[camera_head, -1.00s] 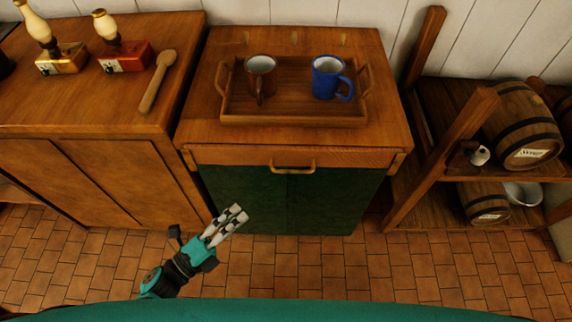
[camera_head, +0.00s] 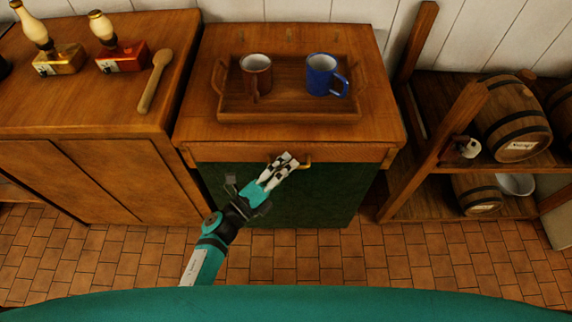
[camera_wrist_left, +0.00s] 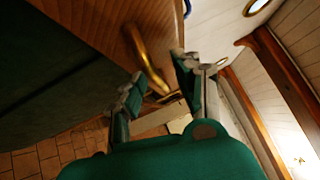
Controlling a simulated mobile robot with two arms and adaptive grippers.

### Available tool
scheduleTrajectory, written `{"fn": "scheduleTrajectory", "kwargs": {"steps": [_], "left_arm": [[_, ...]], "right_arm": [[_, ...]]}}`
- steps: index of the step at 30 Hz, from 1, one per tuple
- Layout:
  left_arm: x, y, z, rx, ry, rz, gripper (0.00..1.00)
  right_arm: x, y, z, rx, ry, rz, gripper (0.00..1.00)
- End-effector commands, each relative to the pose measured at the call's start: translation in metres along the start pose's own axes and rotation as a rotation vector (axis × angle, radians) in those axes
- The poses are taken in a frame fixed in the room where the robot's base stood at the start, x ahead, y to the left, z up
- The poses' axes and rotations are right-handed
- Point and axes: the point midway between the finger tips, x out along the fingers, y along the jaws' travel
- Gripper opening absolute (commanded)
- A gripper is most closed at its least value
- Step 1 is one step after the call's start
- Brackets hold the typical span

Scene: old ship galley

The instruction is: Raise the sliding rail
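The sliding rail (camera_head: 350,154) is a wooden strip across the front of the small cabinet, just under its top, above a dark green panel. A brass handle (camera_head: 305,163) sits on it, its left part hidden by my left gripper. My left gripper (camera_head: 287,160) is at the handle. In the left wrist view, the brass handle (camera_wrist_left: 147,62) shows in the gap between the two spread fingers of my left gripper (camera_wrist_left: 157,78). The fingers are open, and I cannot tell whether either touches the handle. My right gripper is not in view.
A wooden tray (camera_head: 290,115) with a brown mug (camera_head: 256,76) and a blue mug (camera_head: 321,76) stands on the cabinet. A counter with a wooden spoon (camera_head: 154,82) is to the left. A barrel rack (camera_head: 440,150) is to the right. The tiled floor in front is clear.

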Motion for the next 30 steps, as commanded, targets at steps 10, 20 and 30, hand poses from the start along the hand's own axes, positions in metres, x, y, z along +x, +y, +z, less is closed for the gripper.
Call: {"fn": "scheduleTrajectory", "kwargs": {"steps": [10, 20, 30], "left_arm": [[0.0019, 0.0001, -0.0001, -0.001, 0.0, 0.0, 0.26], [0.0014, 0.0008, -0.0001, -0.001, 0.0, 0.002, 0.0], [0.0009, 0.0007, 0.0, 0.001, -0.001, 0.005, 0.0]], "right_arm": [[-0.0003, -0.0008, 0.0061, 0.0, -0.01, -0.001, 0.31], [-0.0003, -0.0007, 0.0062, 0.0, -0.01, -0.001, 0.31], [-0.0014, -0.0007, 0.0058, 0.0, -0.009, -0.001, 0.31]]}}
